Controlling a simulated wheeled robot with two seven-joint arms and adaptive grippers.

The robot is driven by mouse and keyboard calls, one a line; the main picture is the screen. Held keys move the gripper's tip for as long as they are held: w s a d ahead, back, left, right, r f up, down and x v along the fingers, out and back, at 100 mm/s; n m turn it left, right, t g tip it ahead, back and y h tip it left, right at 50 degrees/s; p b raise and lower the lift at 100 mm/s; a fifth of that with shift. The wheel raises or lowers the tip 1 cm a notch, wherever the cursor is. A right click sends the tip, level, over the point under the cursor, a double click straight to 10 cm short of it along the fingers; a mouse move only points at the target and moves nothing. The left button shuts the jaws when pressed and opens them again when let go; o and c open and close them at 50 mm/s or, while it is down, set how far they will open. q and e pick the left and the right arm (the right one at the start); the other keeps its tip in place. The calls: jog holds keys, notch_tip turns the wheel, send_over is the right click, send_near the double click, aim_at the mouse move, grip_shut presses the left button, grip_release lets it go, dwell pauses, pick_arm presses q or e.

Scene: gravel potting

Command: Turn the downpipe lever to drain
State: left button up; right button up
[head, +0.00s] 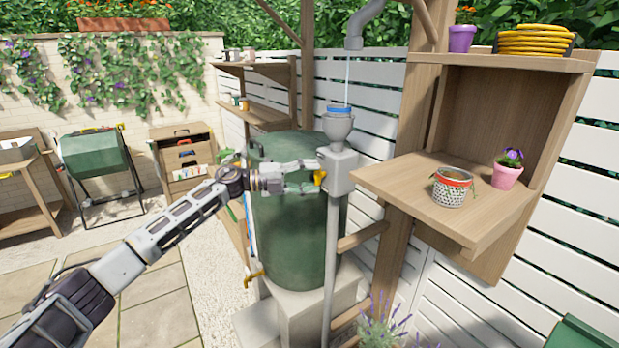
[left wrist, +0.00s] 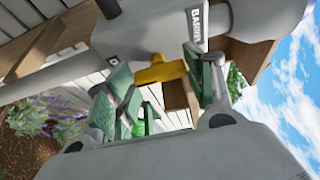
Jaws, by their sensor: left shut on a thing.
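The downpipe lever (head: 321,177) is a small yellow handle on the grey diverter box (head: 343,172). In the left wrist view the yellow lever (left wrist: 160,72) sticks out between the green finger pads, and the box bears lettering that seems to begin "BARR", partly cut off. My left gripper (head: 314,178) is at the box's left face, shut on the lever. Its pads (left wrist: 158,84) lie on both sides of it. A thin water stream (head: 347,80) falls from the upper spout (head: 355,40) into the blue-rimmed funnel (head: 340,112) above the box. My right gripper is not in view.
A green rain barrel (head: 295,235) stands right behind my left gripper, on pale blocks. The paving on the left is clear.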

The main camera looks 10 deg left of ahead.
pick_arm(q)
jog(key=o, duration=1)
jog(key=shift+a, duration=0.1)
jog(key=v, duration=1.1)
jog(key=shift+s+a, duration=0.2)
jog(key=shift+a, duration=0.15)
